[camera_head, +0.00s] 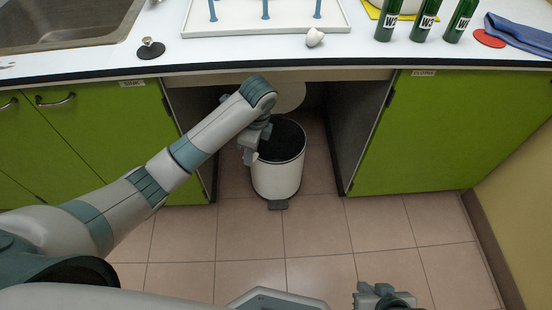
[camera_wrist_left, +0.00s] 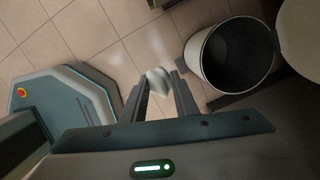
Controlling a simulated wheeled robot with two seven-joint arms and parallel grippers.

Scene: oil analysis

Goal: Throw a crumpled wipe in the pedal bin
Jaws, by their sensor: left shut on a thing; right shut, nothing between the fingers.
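The pedal bin (camera_head: 277,182) is white with a dark inside and stands on the floor in the gap between the green cupboards. Its round pale lid (camera_head: 290,95) is raised behind the opening. My left gripper (camera_head: 251,156) is at the left side of the bin's rim. In the left wrist view it is shut on a small white crumpled wipe (camera_wrist_left: 157,76), held at the fingertips. There the bin (camera_wrist_left: 196,62) is to the right of the wipe, and the wipe is not over the opening. My right gripper (camera_head: 382,292) is shut and empty at the bottom edge.
Cupboard sides flank the gap, and the worktop (camera_head: 225,54) runs above it. On it are a small white crumpled thing (camera_head: 314,37), green bottles (camera_head: 424,20), a blue cloth (camera_head: 520,33) and a white tray (camera_head: 250,28). The tiled floor in front is clear.

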